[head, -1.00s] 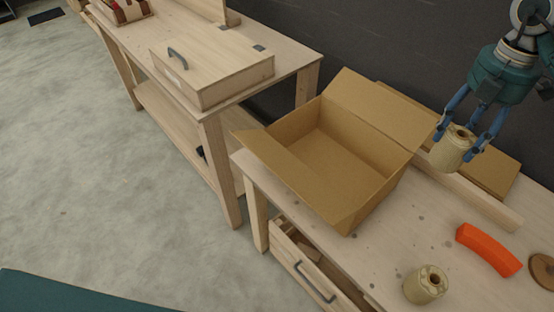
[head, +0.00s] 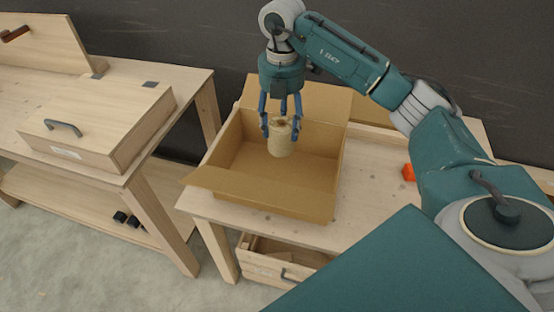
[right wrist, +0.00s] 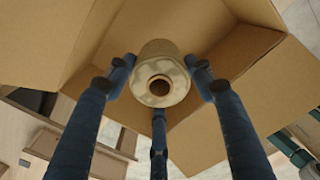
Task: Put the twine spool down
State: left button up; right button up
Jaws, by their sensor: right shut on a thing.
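The twine spool (head: 280,140), a pale beige cylinder with a hole in its end, is held by my right gripper (head: 281,124). The gripper's blue fingers are shut around its upper part, and the spool hangs upright over the open cardboard box (head: 258,198). In the right wrist view the spool (right wrist: 160,82) sits between the fingers, with the box's cardboard (right wrist: 230,45) behind it. I cannot tell how far its base is from the box floor. My left gripper is not in view.
The box stands on a wooden bench (head: 380,190) with flaps open. An orange object (head: 408,172) is partly hidden behind my right arm. A partly open drawer (head: 275,262) is below the box. Another table at left holds a wooden case (head: 95,125).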

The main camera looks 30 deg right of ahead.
notch_tip(320, 180, down, 12)
jog(key=shift+a+p, duration=0.1)
jog(key=shift+p, duration=1.1)
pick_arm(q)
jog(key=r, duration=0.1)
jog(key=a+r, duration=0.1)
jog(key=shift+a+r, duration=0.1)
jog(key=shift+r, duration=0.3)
pick_arm(e)
jog(key=shift+f, duration=0.15)
jog(key=shift+f, duration=0.2)
jog(key=o, duration=1.3)
jog(key=shift+c, duration=0.2)
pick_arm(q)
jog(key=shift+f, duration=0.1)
pick_arm(e)
jog(key=shift+r, duration=0.1)
